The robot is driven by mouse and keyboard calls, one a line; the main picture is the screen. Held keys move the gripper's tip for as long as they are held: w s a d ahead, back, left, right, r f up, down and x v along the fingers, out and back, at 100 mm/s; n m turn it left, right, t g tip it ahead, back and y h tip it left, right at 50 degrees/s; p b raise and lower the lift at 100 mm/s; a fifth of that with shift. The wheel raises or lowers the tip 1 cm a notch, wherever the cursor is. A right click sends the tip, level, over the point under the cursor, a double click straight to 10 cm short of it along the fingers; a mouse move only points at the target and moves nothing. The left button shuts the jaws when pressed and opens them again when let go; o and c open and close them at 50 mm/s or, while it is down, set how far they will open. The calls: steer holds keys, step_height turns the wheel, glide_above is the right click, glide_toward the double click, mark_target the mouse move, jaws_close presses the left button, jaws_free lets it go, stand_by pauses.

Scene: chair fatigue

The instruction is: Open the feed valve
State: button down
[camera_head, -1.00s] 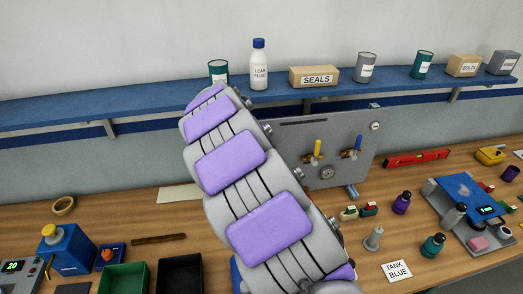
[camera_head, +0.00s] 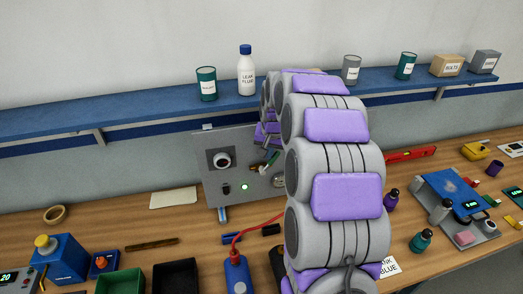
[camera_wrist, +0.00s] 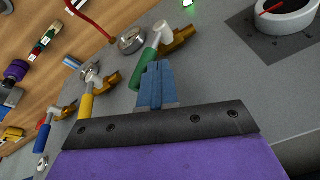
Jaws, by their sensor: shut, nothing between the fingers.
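The grey panel (camera_head: 210,187) carries brass valves with coloured handles; no feed label is readable. In the wrist view a green-handled valve (camera_wrist: 144,64) is closest, with a yellow-handled valve (camera_wrist: 86,104) and a blue-handled valve (camera_wrist: 43,138) to its left. My gripper (camera_wrist: 157,78) is shut and empty, its blue fingers right beside the green handle; I cannot tell if they touch it. The green handle (camera_head: 271,161) also shows in the head view, just left of my arm. My arm hides the yellow and blue valves there.
The panel has a gauge (camera_wrist: 131,41), a round dial (camera_head: 222,160) and a green lamp (camera_head: 244,187). A blue device (camera_head: 237,272) with a red lead stands before it. A shelf (camera_head: 130,113) with bottles and boxes runs above. A tan sheet (camera_head: 173,198) lies left.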

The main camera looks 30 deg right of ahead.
steer(key=d+y, duration=0.2)
steer(key=shift+s+f+t+y, duration=0.2)
steer(key=shift+f+t+y, duration=0.1)
steer(key=shift+s+d+f+m+t+y+b, duration=0.15)
steer(key=shift+d+f+t+y, duration=0.2)
steer(key=shift+y, duration=0.3)
steer(key=shift+s+d+f+m+t+y+b, duration=0.1)
steer(key=shift+d+f+m+y+b, duration=0.1)
steer(key=shift+d+f+y, duration=0.3)
steer(key=shift+s+d+f+m+t+y+b, duration=0.15)
steer(key=shift+d+f+t+y, duration=0.1)
steer(key=shift+d+y, duration=0.4)
steer(key=shift+a, duration=0.1)
steer(key=shift+r, duration=0.15)
steer(key=s+d+r, duration=0.1)
steer(key=r, duration=0.4)
steer(key=s+d+r+p, duration=0.1)
steer(key=s+d+r, duration=0.1)
steer(key=r, duration=0.4)
steer(key=shift+d+p, duration=0.3)
steer(key=shift+r, duration=0.1)
